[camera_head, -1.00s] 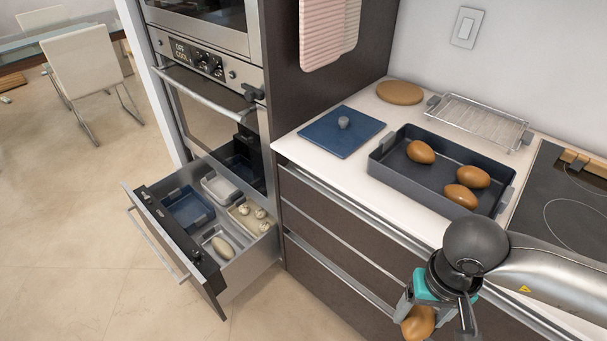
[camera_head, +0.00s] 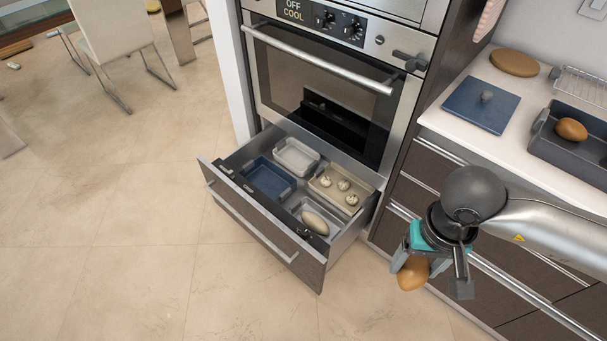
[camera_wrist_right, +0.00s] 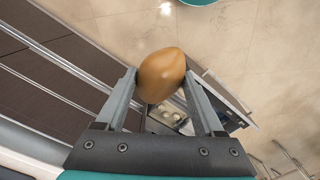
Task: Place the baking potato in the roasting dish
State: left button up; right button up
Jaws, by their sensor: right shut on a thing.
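My right gripper (camera_head: 431,279) is shut on a brown baking potato (camera_head: 412,273), held in front of the counter drawers, right of the open oven drawer. In the right wrist view the potato (camera_wrist_right: 161,75) sits between both fingertips. The open drawer (camera_head: 262,226) holds a blue dish (camera_head: 268,187), a light grey dish (camera_head: 296,157), a beige tray (camera_head: 326,190) with small pale round items, and a grey dish (camera_head: 298,208) with a pale oval item. I cannot tell which dish is the roasting dish. My left gripper is out of view.
A dark pan (camera_head: 565,160) on the counter shows one brown potato (camera_head: 571,130); its right part is cut off. A blue lid (camera_head: 475,112), a round board (camera_head: 515,62) and a wire rack (camera_head: 585,88) lie nearby. The oven door (camera_head: 320,90) is shut. Floor left of the drawer is clear.

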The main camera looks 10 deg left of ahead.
aim_at(255, 184)
jog(key=i+j, duration=0.1)
jog(key=j, duration=0.35)
jog(key=i+j, duration=0.15)
jog(key=j, duration=0.25)
jog(key=i+j, duration=0.1)
jog(key=j, duration=0.35)
jog(key=i+j, duration=0.15)
jog(key=j, duration=0.25)
jog(key=i+j, duration=1.05)
jog(key=i, duration=0.25)
jog(key=z, duration=0.05)
